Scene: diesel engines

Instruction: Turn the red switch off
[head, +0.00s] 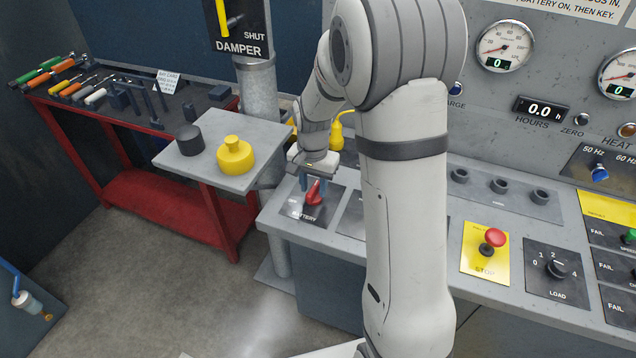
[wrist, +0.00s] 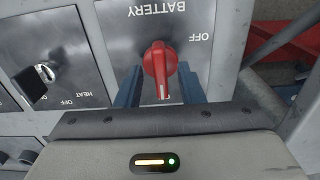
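The red switch (head: 314,192) is a rotary knob on the dark BATTERY plate (head: 296,208) at the left end of the grey console. In the wrist view the red switch (wrist: 160,62) has its white-marked tip pointing down the picture, away from the BATTERY lettering. The OFF label (wrist: 199,38) is to its right. My gripper (head: 313,184) is above the plate with its blue fingers on either side of the switch. In the wrist view my gripper (wrist: 160,88) is open, with gaps between fingers and knob. The label below the tip is partly hidden.
A key switch (wrist: 38,80) on the HEAT panel sits beside the battery plate. A red stop button (head: 495,237) and a load selector (head: 556,268) are farther right on the console. A grey stand with a yellow knob (head: 235,155) is to the left.

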